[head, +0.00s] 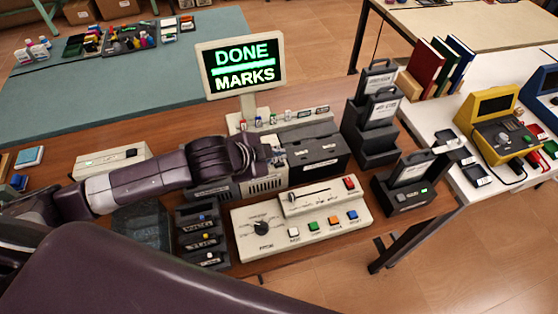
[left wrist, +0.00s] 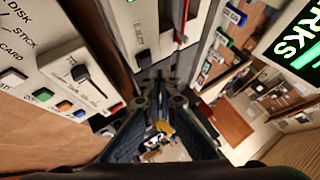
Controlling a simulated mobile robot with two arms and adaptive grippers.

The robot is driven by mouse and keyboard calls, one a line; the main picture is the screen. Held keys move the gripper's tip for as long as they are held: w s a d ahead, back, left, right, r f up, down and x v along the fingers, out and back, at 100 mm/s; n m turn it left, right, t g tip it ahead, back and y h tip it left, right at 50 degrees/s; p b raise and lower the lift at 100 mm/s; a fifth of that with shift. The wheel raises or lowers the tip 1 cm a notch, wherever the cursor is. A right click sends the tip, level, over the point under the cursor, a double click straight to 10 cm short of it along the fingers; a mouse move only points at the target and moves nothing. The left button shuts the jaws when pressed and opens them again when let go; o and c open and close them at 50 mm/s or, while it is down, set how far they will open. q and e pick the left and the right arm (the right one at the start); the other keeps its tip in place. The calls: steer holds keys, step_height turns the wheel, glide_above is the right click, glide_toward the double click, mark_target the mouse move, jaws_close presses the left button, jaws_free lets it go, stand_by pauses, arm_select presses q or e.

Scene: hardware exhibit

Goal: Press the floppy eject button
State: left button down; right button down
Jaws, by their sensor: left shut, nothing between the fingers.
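My left gripper (head: 272,152) reaches in from the left over the middle of the wooden table, in front of a beige and black drive unit (head: 320,152). In the left wrist view the left gripper (left wrist: 160,78) is shut and empty, its tips close to the beige front of a device (left wrist: 150,18). That front has a label that looks like "EJECT" and a small dark part (left wrist: 144,58) near the tips. I cannot tell whether the tips touch it. In the head view the arm hides part of the drive's front. My right gripper is not in view.
A beige control panel (head: 300,228) with a dial, slider and coloured buttons lies in front. A sign reading "DONE MARKS" (head: 241,64) stands behind. Dark card holders (head: 372,125) stand right of the drive. A dark slotted stack (head: 201,240) sits below the arm.

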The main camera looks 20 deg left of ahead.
mark_target(278, 164)
arm_select(q)
steer(key=shift+f, duration=0.15)
steer(key=shift+f, duration=0.3)
steer(key=shift+f, duration=0.45)
stand_by(0.9)
steer(key=shift+r, duration=0.15)
steer(key=shift+r+p, duration=0.7)
steer(key=shift+p, duration=0.4)
steer(key=shift+r, duration=0.1)
step_height(278, 164, up, 5)
steer(key=p, duration=0.5)
steer(key=shift+p, duration=0.4)
